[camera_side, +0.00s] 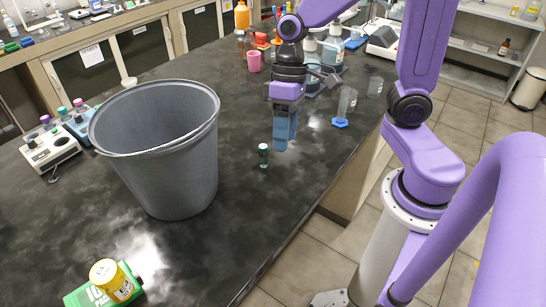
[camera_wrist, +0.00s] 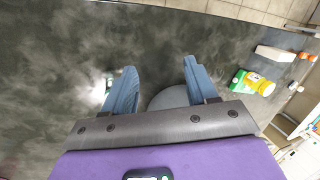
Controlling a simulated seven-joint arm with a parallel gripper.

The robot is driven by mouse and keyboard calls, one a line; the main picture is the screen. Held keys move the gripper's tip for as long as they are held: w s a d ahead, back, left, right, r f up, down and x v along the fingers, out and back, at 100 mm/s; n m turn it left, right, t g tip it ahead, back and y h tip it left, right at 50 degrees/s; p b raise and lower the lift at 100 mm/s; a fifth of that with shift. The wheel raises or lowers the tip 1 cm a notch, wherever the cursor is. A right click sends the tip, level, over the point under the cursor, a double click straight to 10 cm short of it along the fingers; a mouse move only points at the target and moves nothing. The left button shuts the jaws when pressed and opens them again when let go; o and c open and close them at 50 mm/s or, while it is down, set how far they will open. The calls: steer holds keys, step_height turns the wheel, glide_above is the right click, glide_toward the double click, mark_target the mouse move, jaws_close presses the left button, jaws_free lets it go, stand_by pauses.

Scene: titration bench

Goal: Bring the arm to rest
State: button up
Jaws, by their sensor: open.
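My gripper (camera_side: 284,143) hangs down over the dark bench in the side view, its blue fingers lined up with each other. In the wrist view my gripper (camera_wrist: 160,66) shows two blue fingers spread apart with nothing between them. A small dark-capped vial (camera_side: 263,155) stands upright on the bench just left of the fingertips in the side view, apart from them. In the wrist view a small object beside the left finger is mostly hidden, and I cannot tell for certain that it is the vial.
A large grey bucket (camera_side: 185,165) stands left of my gripper. A yellow-labelled container (camera_side: 110,280) and green box (camera_side: 75,296) are at the front left. A pink cup (camera_side: 254,61), bottles and a graduated cylinder (camera_side: 346,103) stand behind.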

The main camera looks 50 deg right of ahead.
steer(key=s+d+n+t+h, duration=0.1)
steer(key=s+d+n+h, duration=0.1)
steer(key=s+n, duration=0.7)
steer(key=shift+s+d+r+t+h, duration=0.35)
steer(key=shift+s+d, duration=0.35)
steer(key=shift+s, duration=0.8)
steer(key=shift+f, duration=0.1)
